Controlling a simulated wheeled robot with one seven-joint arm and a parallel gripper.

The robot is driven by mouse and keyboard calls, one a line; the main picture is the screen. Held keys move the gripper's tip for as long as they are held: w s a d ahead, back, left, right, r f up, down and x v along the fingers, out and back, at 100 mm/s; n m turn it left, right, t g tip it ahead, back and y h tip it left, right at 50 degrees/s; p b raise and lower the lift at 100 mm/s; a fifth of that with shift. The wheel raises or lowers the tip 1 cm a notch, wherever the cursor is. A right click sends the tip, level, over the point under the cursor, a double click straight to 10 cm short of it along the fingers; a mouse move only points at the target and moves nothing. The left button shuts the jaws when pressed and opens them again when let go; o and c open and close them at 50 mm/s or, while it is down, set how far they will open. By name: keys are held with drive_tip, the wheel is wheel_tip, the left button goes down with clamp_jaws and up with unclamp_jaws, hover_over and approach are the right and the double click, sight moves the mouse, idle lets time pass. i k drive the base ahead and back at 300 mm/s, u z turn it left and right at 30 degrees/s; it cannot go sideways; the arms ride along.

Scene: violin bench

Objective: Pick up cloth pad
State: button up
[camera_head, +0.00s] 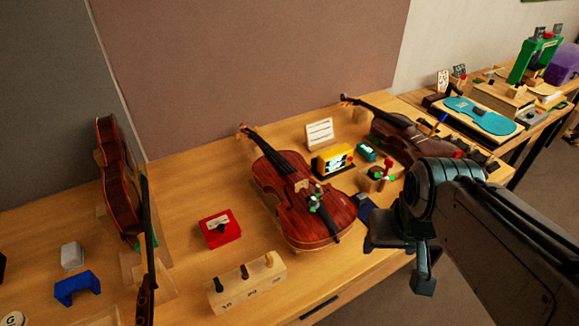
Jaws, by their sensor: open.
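A small dark blue piece (366,208) lies on the bench just right of the middle violin's lower end. It may be the cloth pad, but it is partly hidden by my gripper and I cannot be sure. My gripper (402,262) is at the right, over the bench's front edge, in front of and close to the dark blue piece. Its fingers are apart, with nothing seen between them. Whether it touches the bench cannot be told.
A violin (310,205) lies left of my gripper. A wooden peg block (245,288) and a red box (219,229) stand farther left. A yellow device (333,159) and another violin (405,138) are behind. Bare bench (190,195) shows at left centre.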

sight(71, 253)
drive_tip(key=u, duration=2.25)
